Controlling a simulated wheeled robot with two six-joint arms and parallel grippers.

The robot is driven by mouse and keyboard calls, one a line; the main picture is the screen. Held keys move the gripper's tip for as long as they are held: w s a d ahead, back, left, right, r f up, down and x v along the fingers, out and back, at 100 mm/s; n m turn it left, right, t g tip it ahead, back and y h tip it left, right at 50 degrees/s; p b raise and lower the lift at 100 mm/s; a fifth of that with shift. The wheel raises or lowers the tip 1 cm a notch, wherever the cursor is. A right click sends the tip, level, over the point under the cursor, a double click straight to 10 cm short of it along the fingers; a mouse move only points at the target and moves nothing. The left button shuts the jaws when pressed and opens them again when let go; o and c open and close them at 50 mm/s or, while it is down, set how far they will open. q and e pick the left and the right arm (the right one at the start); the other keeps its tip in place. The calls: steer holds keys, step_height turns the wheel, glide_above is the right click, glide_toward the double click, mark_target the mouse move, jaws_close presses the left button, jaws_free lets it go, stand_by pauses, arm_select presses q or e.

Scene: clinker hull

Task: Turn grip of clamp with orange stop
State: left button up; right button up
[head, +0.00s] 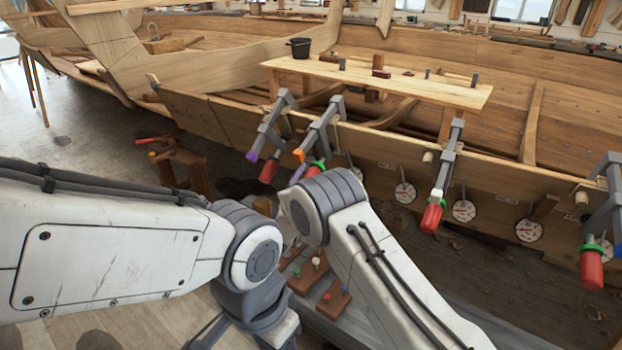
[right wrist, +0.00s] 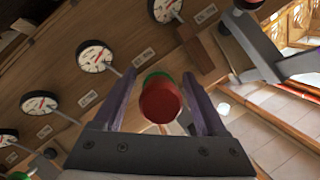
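The clamp with the orange stop (head: 298,155) hangs on the hull's upper plank edge in the head view. Its grey frame (head: 320,125) stands above a red grip (head: 314,169) with a green collar, partly hidden by my right arm. In the right wrist view, the red grip (right wrist: 160,101) points toward the camera, between the two purple fingers of my right gripper (right wrist: 161,80). Narrow gaps show on both sides, so the gripper looks open around it. In the head view only a bit of my right gripper (head: 298,173) shows. My left gripper is out of view.
A purple-stop clamp (head: 252,156) hangs close on the left, a white-stop clamp (head: 437,196) and another clamp (head: 592,262) to the right. Round dials (head: 464,210) line the hull. A plank (head: 400,85) with a black pot (head: 299,48) lies across the hull.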

steer(key=shift+s, duration=0.1)
steer(key=v, duration=1)
steer(key=shift+s+b, duration=0.15)
steer(key=shift+b, duration=0.3)
stand_by(0.7)
